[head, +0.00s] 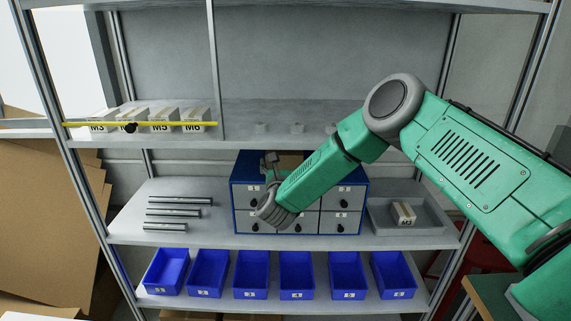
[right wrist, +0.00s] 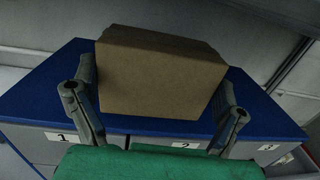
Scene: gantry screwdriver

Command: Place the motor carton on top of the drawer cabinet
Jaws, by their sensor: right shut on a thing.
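The motor carton (right wrist: 160,78) is a plain brown box at the top of the right wrist view. It also shows in the head view (head: 291,161), partly behind my right arm. My right gripper (right wrist: 157,90) has one finger on each side of it and is shut on it; one dark finger shows in the head view (head: 272,160). The carton is over the blue top of the drawer cabinet (right wrist: 40,98); whether it rests on it I cannot tell. The cabinet (head: 354,180) stands on the middle shelf, its front partly hidden by my arm. My left gripper is not in view.
A grey tray (head: 432,222) with a small box (head: 404,213) is right of the cabinet. Dark rods (head: 178,213) lie on its left. Blue bins (head: 207,273) line the shelf below. The upper shelf (head: 300,110) with labelled boxes (head: 164,119) is above the cabinet.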

